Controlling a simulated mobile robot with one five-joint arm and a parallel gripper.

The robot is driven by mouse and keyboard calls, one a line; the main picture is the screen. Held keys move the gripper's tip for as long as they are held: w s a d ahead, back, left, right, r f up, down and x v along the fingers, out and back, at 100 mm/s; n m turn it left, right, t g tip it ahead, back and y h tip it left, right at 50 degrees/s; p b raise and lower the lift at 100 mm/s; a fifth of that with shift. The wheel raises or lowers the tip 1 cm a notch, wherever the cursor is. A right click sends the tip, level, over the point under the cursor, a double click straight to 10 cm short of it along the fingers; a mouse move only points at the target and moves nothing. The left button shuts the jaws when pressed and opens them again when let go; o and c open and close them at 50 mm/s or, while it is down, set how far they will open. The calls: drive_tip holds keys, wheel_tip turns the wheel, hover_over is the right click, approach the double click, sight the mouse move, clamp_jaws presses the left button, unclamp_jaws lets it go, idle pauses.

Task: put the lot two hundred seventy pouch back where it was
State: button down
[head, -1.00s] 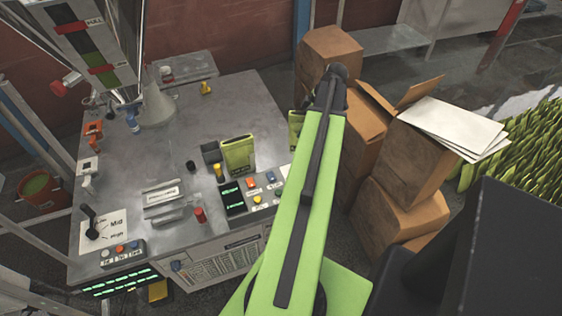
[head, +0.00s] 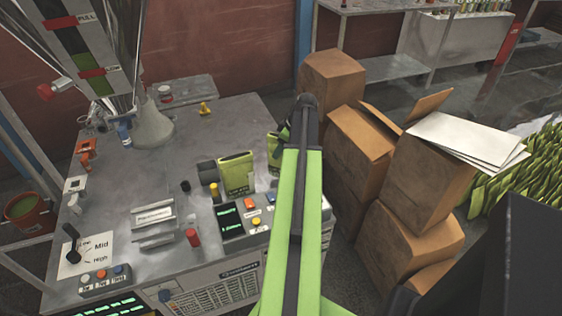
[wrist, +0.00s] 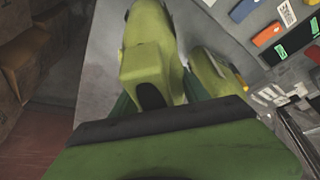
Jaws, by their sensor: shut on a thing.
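My gripper (head: 284,132) is at the far end of my green arm, over the right edge of the metal table. It is shut on a green pouch (head: 273,150), which shows just left of the arm and is partly hidden by it. A second green pouch (head: 237,174) stands upright on the table to its left, apart from it. In the wrist view green shapes fill the middle, and I cannot clearly part the held pouch from my gripper there. The lot numbers are too small to read.
Stacked cardboard boxes (head: 361,147) crowd the table's right side. The metal table (head: 165,165) has bare room behind the pouches.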

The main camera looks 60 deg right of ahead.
wheel_tip(320, 180, down, 4)
drive_tip(key=b, duration=0.4)
drive_tip(key=shift+r, duration=0.1)
drive_tip(key=c, duration=0.6)
unclamp_jaws()
drive_tip(key=shift+o, duration=0.2)
drive_tip(key=p+v, duration=1.1)
drive_tip(key=shift+r, duration=0.4)
drive_tip(key=shift+s+r+p, duration=0.2)
drive_tip(key=shift+r+p, duration=0.15)
drive_tip(key=shift+p, duration=0.1)
drive_tip(key=shift+f, duration=0.1)
